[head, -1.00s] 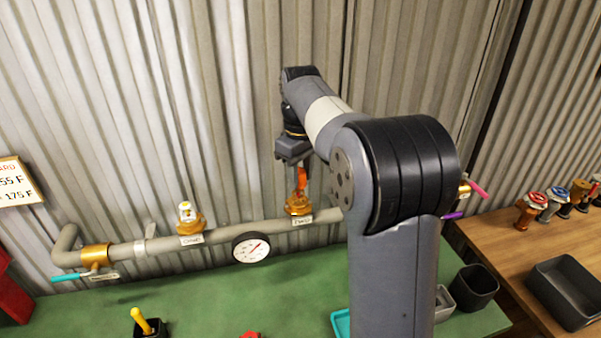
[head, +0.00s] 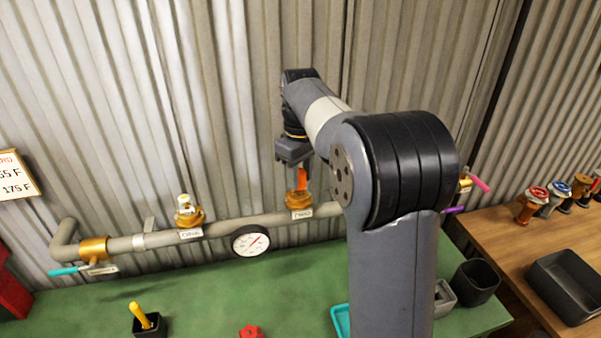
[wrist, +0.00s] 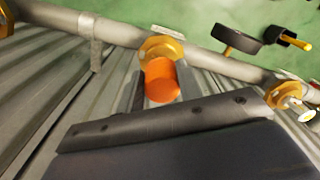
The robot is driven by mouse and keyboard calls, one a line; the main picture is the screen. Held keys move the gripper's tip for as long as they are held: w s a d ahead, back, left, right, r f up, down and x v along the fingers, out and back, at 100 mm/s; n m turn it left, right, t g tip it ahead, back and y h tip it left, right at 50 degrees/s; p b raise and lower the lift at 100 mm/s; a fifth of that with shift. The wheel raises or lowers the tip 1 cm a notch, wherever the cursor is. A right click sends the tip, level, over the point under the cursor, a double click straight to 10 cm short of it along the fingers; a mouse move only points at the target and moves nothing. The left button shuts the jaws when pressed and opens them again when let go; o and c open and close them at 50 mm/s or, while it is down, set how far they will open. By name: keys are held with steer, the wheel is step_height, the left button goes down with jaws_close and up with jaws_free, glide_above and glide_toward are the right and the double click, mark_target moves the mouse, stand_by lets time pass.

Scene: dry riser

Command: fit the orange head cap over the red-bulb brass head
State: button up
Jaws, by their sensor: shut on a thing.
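The orange head cap (wrist: 163,82) is between the fingers of my gripper (head: 298,172), which is shut on it. In the head view the cap (head: 301,177) sits at a brass fitting (head: 298,199) on the grey pipe, right of the gauge. In the wrist view the cap lies directly in front of that brass fitting (wrist: 160,47) and overlaps it. I cannot tell whether it is fully seated. No red bulb shows; the cap covers that spot. Another brass head with a pale bulb (head: 185,203) stands left on the same pipe, also in the wrist view (wrist: 283,93).
A round gauge (head: 251,241) hangs on the pipe (head: 220,229) between the two heads. A corrugated wall (head: 230,90) stands close behind. The green bench (head: 200,290) holds a yellow-handled tool (head: 140,316). A wooden table (head: 500,235) at right holds several heads and a grey bin (head: 568,285).

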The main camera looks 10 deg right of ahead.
steer(key=shift+f+b, duration=0.35)
steer(key=shift+f, duration=0.45)
steer(key=o, duration=1.1)
step_height(320, 180, up, 11)
steer(key=shift+f, duration=0.1)
steer(key=shift+f, duration=0.1)
